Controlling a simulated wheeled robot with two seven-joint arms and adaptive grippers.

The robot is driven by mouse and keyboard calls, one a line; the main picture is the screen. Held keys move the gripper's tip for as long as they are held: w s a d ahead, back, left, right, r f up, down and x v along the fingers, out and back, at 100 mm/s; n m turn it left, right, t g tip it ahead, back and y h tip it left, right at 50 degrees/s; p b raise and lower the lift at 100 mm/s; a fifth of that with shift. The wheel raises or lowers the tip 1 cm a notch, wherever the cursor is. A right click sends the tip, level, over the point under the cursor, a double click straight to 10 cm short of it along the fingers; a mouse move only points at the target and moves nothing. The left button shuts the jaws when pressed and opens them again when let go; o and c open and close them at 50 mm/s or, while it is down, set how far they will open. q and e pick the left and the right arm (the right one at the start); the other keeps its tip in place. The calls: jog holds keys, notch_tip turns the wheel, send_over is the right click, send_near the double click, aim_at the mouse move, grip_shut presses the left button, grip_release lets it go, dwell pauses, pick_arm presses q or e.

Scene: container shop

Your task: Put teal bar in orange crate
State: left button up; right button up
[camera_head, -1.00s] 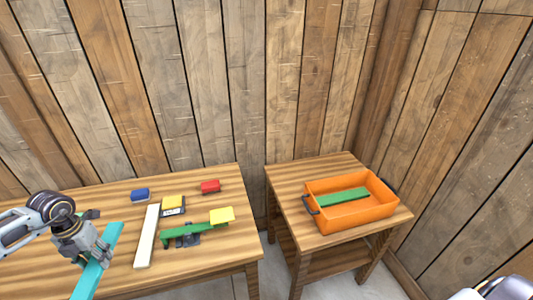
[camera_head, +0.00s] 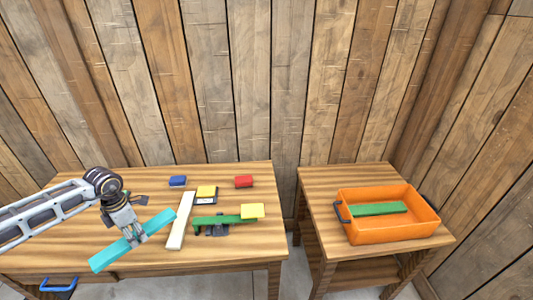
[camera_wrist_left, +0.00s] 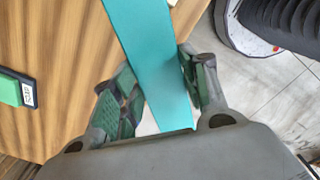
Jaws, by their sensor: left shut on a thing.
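The teal bar (camera_head: 107,256) is long and flat. My left gripper (camera_head: 131,234) is shut on it near its middle and holds it over the front of the left table in the head view. The bar lies slantwise, its near end to the lower left. In the left wrist view the teal bar (camera_wrist_left: 155,60) runs between the two fingers of my left gripper (camera_wrist_left: 160,95). The orange crate (camera_head: 392,232) stands on the right table, well to the right of the bar, with a green bar (camera_head: 379,209) lying inside. My right gripper is not in view.

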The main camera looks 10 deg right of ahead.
pick_arm(q)
jog(key=m, duration=0.9)
jog(key=shift+d+r+m, duration=0.1)
jog(key=shift+d+m, duration=0.05)
jog(key=shift+m, duration=0.15)
jog(key=m, duration=0.3)
jog(key=shift+d, duration=0.2)
jog(key=m, duration=0.2)
jog(key=shift+s+d+m, duration=0.1)
jog(key=shift+d+m, duration=0.1)
jog(key=shift+m, duration=0.1)
jog(key=m, duration=0.1)
jog(key=d+m, duration=0.1)
jog(key=m, duration=0.1)
jog(key=shift+s, duration=0.15)
jog(key=shift+s+d+m, duration=0.1)
jog(key=shift+d+m, duration=0.25)
jog(key=shift+m, duration=0.65)
jog(key=s+d+f+m, duration=0.3)
jog(key=s+d+m, duration=0.25)
jog(key=d, duration=0.45)
notch_tip(320, 180, up, 9)
jog(key=p, duration=0.9)
jog(key=shift+w+a+r, duration=0.15)
jog(key=shift+w+a, duration=0.1)
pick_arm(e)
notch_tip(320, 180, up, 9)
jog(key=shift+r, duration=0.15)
